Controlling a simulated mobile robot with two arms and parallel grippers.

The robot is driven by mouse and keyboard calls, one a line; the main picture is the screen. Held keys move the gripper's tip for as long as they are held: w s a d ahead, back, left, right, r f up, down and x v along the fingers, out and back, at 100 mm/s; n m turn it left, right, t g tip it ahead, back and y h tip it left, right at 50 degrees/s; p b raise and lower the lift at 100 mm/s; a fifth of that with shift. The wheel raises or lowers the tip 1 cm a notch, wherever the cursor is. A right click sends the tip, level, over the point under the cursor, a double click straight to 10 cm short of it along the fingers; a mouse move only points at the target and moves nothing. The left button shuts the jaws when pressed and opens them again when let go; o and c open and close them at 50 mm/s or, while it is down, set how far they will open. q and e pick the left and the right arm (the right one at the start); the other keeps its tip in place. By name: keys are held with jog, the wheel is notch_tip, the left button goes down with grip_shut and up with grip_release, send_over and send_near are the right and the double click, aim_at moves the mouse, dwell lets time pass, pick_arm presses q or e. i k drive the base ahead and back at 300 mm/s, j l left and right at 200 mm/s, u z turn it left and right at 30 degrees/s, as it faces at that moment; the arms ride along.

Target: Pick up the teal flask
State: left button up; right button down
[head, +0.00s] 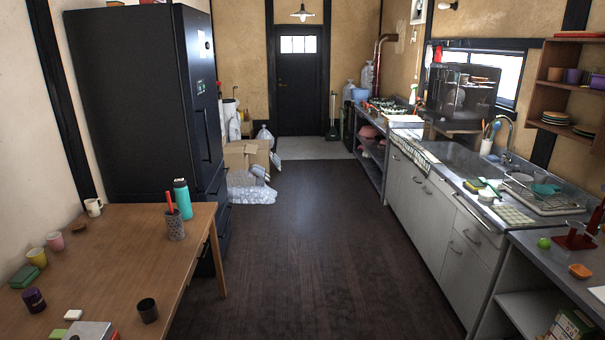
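The teal flask (183,200) stands upright near the far right corner of the wooden table (138,240) at the left. It has a dark cap. A dark speckled cup (175,226) with a red stick-like thing in it stands just in front of the flask and may hide a little of its lower left side. Neither of my grippers is in view.
The table also holds a white mug (94,207), a dark cup (148,310), a purple cup (34,300) and several small items. A black fridge (140,100) stands behind it. The dark floor (310,250) is clear between table and counter (440,200).

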aim_at(180, 191)
jog(key=i+u, duration=0.1)
jog(key=i, duration=0.55)
jog(key=i+l, duration=0.15)
jog(key=i, duration=0.5)
jog(key=i+l+u, duration=0.15)
jog(key=i, duration=0.5)
jog(key=i+l+u, duration=0.15)
jog(key=i+u, duration=0.25)
jog(key=i, duration=0.25)
jog(key=i+l+u, duration=0.45)
jog(key=i, duration=0.2)
jog(key=i+l+u, duration=0.4)
jog(key=i, duration=0.25)
